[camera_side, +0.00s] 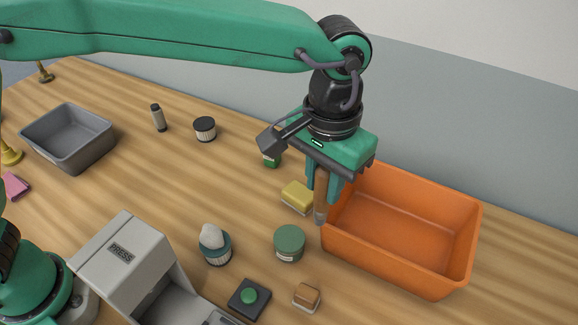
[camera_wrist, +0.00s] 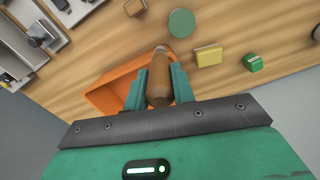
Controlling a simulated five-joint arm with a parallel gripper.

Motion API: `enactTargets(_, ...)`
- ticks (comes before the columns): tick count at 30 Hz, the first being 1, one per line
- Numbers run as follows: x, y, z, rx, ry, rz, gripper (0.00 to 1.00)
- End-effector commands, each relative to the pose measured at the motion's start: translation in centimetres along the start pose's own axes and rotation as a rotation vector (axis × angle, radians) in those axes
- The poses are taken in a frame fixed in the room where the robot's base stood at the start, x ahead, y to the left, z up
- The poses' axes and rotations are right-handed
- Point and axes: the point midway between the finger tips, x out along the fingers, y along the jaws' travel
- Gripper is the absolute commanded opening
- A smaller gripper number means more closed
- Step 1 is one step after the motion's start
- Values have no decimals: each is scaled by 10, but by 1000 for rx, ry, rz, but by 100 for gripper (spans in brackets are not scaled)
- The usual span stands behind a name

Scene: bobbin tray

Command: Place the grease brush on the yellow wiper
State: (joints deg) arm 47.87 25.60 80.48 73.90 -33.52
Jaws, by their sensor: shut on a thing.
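The grease brush, with a brown wooden handle (camera_side: 321,207), is held upright, tip down, between the two green fingers of my gripper (camera_side: 322,188). In the wrist view the brush (camera_wrist: 159,88) points away from the camera between the fingers of my gripper (camera_wrist: 161,82). The yellow wiper (camera_side: 297,196), a small yellow block on a pale base, lies on the table just left of the brush in the side view. It also shows in the wrist view (camera_wrist: 208,57), right of the brush and apart from it. The brush's height above the table is hard to tell.
An orange bin (camera_side: 395,277) stands close right of the brush. A green-lidded jar (camera_side: 289,241), a tan block (camera_side: 306,297) and a green item (camera_side: 271,160) are near the wiper. A jar with a white lump (camera_side: 214,246), a press (camera_side: 122,254) and a grey bin (camera_side: 70,155) are left.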

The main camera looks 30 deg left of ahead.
Motion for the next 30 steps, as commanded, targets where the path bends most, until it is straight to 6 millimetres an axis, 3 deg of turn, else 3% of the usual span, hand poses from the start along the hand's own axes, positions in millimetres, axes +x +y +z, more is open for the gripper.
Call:
enactTargets(3,-7,-27,-3,1,1,0,3)
enactTargets(6,-10,-39,-4,6,1,0,3)
enactTargets(17,-8,-49,-8,9,0,0,3)
enactTargets(30,27,-88,-51,6,-3,-1,3)
